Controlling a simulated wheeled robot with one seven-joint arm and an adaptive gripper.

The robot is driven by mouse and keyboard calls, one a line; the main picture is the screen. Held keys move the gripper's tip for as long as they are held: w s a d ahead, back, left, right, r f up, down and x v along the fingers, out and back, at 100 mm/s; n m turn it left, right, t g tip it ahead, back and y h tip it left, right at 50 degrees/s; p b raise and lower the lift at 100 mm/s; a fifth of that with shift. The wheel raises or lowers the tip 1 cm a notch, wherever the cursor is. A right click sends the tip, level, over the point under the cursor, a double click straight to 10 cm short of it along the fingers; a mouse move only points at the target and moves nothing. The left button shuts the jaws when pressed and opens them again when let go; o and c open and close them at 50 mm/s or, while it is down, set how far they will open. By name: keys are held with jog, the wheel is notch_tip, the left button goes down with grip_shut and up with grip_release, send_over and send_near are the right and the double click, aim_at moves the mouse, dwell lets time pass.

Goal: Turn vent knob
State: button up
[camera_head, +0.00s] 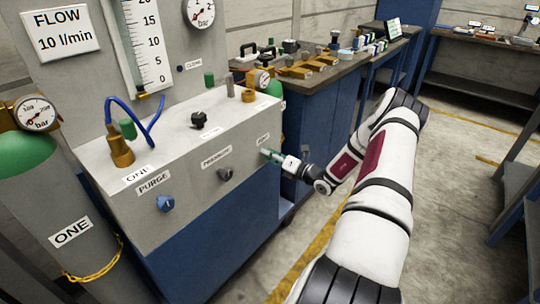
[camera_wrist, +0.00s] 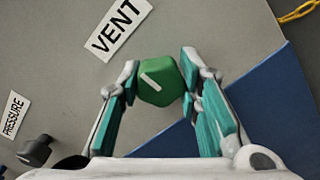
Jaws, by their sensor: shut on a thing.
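The green vent knob (camera_wrist: 160,82) with a white pointer line sits on the grey panel below the VENT label (camera_wrist: 118,27) in the wrist view. The pointer line is tilted in that picture. My gripper (camera_wrist: 160,80) has its two fingertips on either side of the knob and is shut on it. In the head view, my gripper (camera_head: 274,156) reaches the right end of the panel front, below the small VENT label (camera_head: 262,139). There the fingers hide most of the knob.
A dark pressure knob (camera_head: 225,174) and a blue purge knob (camera_head: 165,203) are on the same grey panel (camera_head: 196,166), to the left. A blue workbench (camera_head: 325,110) stands behind. A grey-green gas cylinder (camera_head: 50,200) stands at the left. Open floor lies to the right.

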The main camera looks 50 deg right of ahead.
jog(key=o, duration=1.1)
jog(key=shift+o, duration=0.2)
jog(key=s+d, duration=0.1)
jog(key=s, duration=1.1)
jog(key=shift+w, duration=0.1)
